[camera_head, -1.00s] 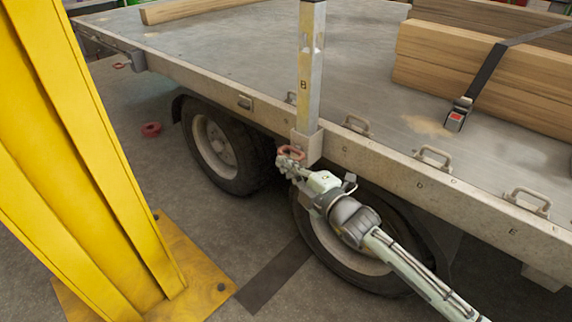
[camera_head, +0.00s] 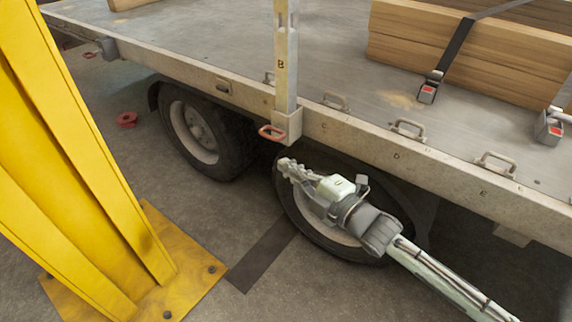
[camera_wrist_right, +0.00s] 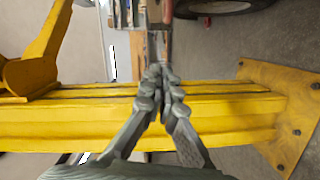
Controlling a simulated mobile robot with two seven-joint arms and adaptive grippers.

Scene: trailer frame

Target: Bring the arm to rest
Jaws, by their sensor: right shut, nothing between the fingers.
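My right arm comes in from the lower right in the head view. Its gripper (camera_head: 287,166) is shut and empty, in front of the trailer's rear wheel and below the bed edge. The gripper also shows in the right wrist view (camera_wrist_right: 162,72), with its two fingers together. A red-orange ring handle (camera_head: 271,132) sits at the foot of an upright post (camera_head: 286,62) on the trailer edge. The gripper is apart from it, below and slightly right. My left gripper is in neither view.
A yellow steel column (camera_head: 75,150) with a bolted base plate stands at the left. The trailer bed (camera_head: 220,50) carries strapped timber (camera_head: 460,50). Wheels (camera_head: 205,130) sit under its side. A red ring-shaped piece (camera_head: 127,119) lies on the floor, which is open between column and trailer.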

